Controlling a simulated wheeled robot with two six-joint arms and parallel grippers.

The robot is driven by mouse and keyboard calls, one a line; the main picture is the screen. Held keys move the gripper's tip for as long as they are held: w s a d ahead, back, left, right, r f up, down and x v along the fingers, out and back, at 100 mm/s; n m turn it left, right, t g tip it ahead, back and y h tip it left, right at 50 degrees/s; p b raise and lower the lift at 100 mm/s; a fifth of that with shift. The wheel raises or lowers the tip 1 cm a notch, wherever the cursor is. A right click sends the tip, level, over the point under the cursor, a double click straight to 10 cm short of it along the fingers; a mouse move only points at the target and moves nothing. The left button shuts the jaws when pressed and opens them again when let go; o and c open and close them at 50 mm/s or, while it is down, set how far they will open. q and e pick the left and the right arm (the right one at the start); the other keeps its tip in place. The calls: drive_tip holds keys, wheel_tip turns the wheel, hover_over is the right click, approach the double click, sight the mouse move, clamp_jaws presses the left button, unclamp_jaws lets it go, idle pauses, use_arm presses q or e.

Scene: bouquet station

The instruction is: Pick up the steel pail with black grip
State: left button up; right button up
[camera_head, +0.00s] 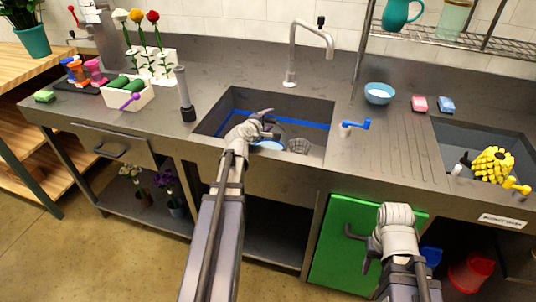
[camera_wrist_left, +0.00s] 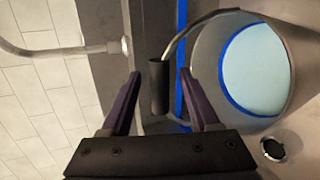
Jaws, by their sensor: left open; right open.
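The steel pail (camera_wrist_left: 200,62) shows in the left wrist view at the right, with a blue ring and pale blue inside. Its wire handle reaches left to a black grip (camera_wrist_left: 158,90). My left gripper (camera_wrist_left: 160,76) is open, with one finger on each side of the black grip; I cannot tell whether either touches it. In the head view the left gripper (camera_head: 266,125) is over the sink and partly hides the pail (camera_head: 269,145). My right gripper (camera_head: 372,258) is low in front of the green door, open, its jaws mostly hidden by the wrist.
The sink (camera_head: 225,112) has walls around the pail and a tall faucet (camera_head: 290,60) behind. A blue-handled tap (camera_head: 355,125) is on the right rim.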

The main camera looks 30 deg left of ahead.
use_arm(q)
drive_tip(key=x, duration=0.2)
drive_tip(key=shift+w+f, duration=0.1)
drive_tip(key=shift+w, duration=0.15)
drive_tip(key=shift+c, duration=0.3)
clamp_jaws()
drive_tip(key=shift+a, duration=0.1)
idle(0.8)
